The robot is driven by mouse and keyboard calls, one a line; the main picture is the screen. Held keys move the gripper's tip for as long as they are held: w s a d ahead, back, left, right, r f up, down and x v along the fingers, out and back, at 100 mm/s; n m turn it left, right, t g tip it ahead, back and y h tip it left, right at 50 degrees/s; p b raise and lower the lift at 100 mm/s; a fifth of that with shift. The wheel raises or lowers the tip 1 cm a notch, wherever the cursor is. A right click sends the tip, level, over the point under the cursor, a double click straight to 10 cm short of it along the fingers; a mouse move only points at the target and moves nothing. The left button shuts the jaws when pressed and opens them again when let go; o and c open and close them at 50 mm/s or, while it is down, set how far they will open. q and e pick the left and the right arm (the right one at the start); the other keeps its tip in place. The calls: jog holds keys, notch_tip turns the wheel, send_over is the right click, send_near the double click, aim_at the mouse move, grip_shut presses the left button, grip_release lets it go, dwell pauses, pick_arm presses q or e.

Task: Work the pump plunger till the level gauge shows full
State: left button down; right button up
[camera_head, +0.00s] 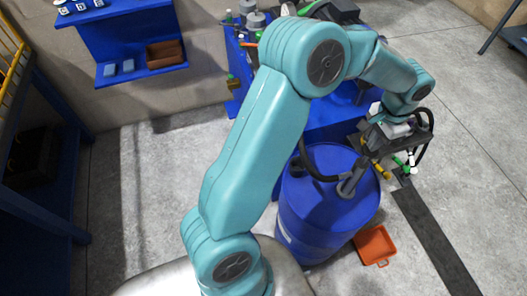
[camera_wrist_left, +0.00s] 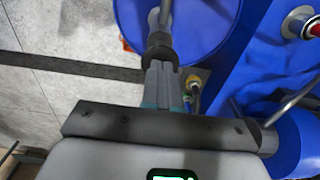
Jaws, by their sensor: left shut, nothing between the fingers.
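A blue drum (camera_head: 312,213) stands on the floor in the head view, with a grey pump (camera_head: 349,184) rising from its top. The drum (camera_wrist_left: 200,14) and the pump's dark collar and grey rod (camera_wrist_left: 158,40) also show in the left wrist view. My left gripper (camera_head: 368,158) is above the pump. In the left wrist view its fingers (camera_wrist_left: 161,68) are together and empty, with the tips at the dark collar; I cannot tell whether they touch it. The gripper partly hides the plunger's top. I cannot make out the level gauge. My right gripper is not in view.
A blue bench (camera_head: 330,118) with fittings stands behind the drum. An orange tray (camera_head: 374,246) lies on the floor right of it. A dark hose (camera_head: 309,163) runs to the drum. A blue wall shelf (camera_head: 109,78) holds small items. Floor at the right is mostly clear.

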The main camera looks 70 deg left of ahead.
pick_arm(q)
jog(key=shift+f+b, duration=1.85)
jog(key=shift+f, duration=0.95)
jog(key=shift+r+p, duration=2.5)
jog(key=shift+r, duration=0.9)
jog(key=shift+r, duration=0.1)
notch_tip(320, 180, up, 6)
jog(key=p, duration=0.4)
